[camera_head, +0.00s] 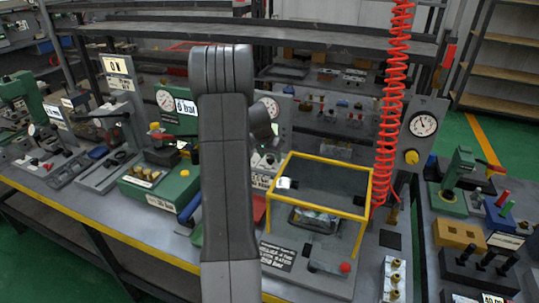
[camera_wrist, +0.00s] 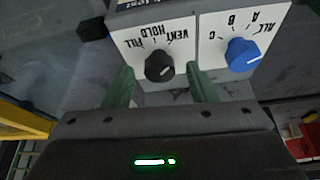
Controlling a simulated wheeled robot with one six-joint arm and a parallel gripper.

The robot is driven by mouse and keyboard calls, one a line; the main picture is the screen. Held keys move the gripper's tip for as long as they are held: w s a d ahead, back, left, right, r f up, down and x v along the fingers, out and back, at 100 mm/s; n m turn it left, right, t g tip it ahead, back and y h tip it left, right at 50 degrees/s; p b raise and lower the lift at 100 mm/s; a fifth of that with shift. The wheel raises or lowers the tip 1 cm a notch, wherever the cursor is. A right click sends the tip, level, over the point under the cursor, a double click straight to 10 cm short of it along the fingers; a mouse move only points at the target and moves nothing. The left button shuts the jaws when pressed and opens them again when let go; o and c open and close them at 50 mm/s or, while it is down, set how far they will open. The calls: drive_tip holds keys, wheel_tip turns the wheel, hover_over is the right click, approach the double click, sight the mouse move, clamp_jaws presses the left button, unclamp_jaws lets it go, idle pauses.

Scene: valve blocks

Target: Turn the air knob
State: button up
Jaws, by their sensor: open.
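In the wrist view a black knob (camera_wrist: 159,67) sits on a white plate marked FILL, VENT and HOLD, with the lettering upside down. A blue knob (camera_wrist: 243,54) with a white pointer line sits to its right on a second plate marked A, B, C and ALL. Neither plate carries the word air in what I can read. My gripper (camera_wrist: 159,70) is open, its two green fingers apart on either side of the black knob in the picture. I cannot tell whether they touch it. In the head view my arm hides the gripper and these knobs.
In the head view a yellow-framed guard (camera_head: 330,171) stands right of my arm, with a red coiled hose (camera_head: 391,100) beyond it. A gauge (camera_head: 423,124) is above a yellow knob (camera_head: 411,157) at the right. A green block (camera_head: 160,183) lies left of my arm on the crowded bench.

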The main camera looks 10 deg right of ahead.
drive_tip(key=c, duration=1)
drive_tip(key=shift+r+n, duration=0.1)
drive_tip(key=shift+n, duration=0.2)
drive_tip(key=n, duration=0.1)
drive_tip(key=n+t+y, duration=0.1)
drive_tip(key=n, duration=0.1)
drive_tip(key=shift+s+d+n, duration=0.1)
drive_tip(key=shift+d+n, duration=0.1)
drive_tip(key=shift+n, duration=0.1)
drive_tip(key=n+y+b, duration=0.1)
drive_tip(key=n+y, duration=0.1)
drive_tip(key=n, duration=0.2)
drive_tip(key=shift+d+n+b, duration=0.15)
drive_tip(key=shift+n+b, duration=0.15)
drive_tip(key=n+y+b, duration=0.1)
drive_tip(key=n+b, duration=0.1)
drive_tip(key=n, duration=0.2)
drive_tip(key=shift+d+n+y+b, duration=0.1)
drive_tip(key=shift+n+y+b, duration=0.2)
drive_tip(key=shift+y+b, duration=0.1)
drive_tip(key=shift+d+n+g+y+b, duration=0.1)
drive_tip(key=shift+n+g+y+b, duration=0.25)
drive_tip(key=shift+n, duration=0.75)
drive_tip(key=shift+n+g+y+b, duration=0.3)
drive_tip(key=shift+n+g+y, duration=0.05)
drive_tip(key=shift+n, duration=0.75)
